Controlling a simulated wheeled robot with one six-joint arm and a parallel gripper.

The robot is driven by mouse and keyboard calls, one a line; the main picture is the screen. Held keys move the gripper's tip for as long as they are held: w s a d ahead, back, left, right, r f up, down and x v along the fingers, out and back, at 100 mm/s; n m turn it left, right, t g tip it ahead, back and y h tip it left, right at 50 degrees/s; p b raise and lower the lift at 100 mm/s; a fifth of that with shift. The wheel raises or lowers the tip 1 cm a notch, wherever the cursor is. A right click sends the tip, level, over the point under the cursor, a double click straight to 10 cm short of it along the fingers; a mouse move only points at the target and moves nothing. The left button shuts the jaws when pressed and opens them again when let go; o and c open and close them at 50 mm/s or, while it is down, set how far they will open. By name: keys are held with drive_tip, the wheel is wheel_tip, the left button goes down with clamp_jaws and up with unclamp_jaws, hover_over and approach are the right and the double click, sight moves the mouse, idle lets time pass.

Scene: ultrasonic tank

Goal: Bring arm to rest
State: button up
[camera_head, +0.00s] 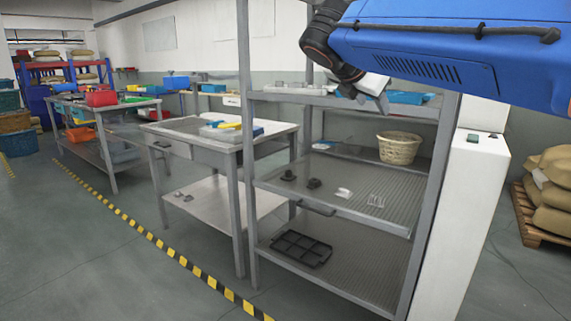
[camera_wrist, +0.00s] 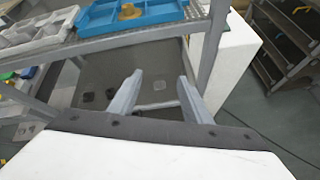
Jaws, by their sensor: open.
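My gripper (camera_wrist: 156,92) shows in the wrist view with its two grey fingers spread apart and nothing between them. It points down toward the front of the metal shelf rack (camera_head: 247,140). In the head view my gripper (camera_head: 372,97) is near the rack's top shelf, below my blue arm, and its fingertips are hard to make out. A blue tray (camera_wrist: 128,15) with a tan round piece in it lies on the top shelf, apart from the fingers. A grey compartment tray (camera_wrist: 35,35) is left of it.
The rack's middle shelf holds a wicker basket (camera_head: 399,147) and small dark parts (camera_head: 314,183). A black divided tray (camera_head: 296,249) lies on the bottom shelf. A white cabinet (camera_head: 470,200) stands right of the rack. A workbench (camera_head: 192,152) is left. The floor in front is clear.

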drive_tip(key=s+d+f+m+g+y, duration=0.2)
drive_tip(key=s+d+f+m, duration=0.5)
drive_tip(key=f, duration=0.4)
drive_tip(key=s+d+f+m+g+y, duration=0.1)
drive_tip(key=s+f+m+y, duration=0.4)
drive_tip(key=s+f+m, duration=1.3)
drive_tip(key=s+f+g, duration=0.1)
drive_tip(key=s+f, duration=0.5)
drive_tip(key=f, duration=0.3)
drive_tip(key=shift+s+d+g, duration=0.15)
drive_tip(key=shift+s+g, duration=0.15)
drive_tip(key=shift+c, duration=0.7)
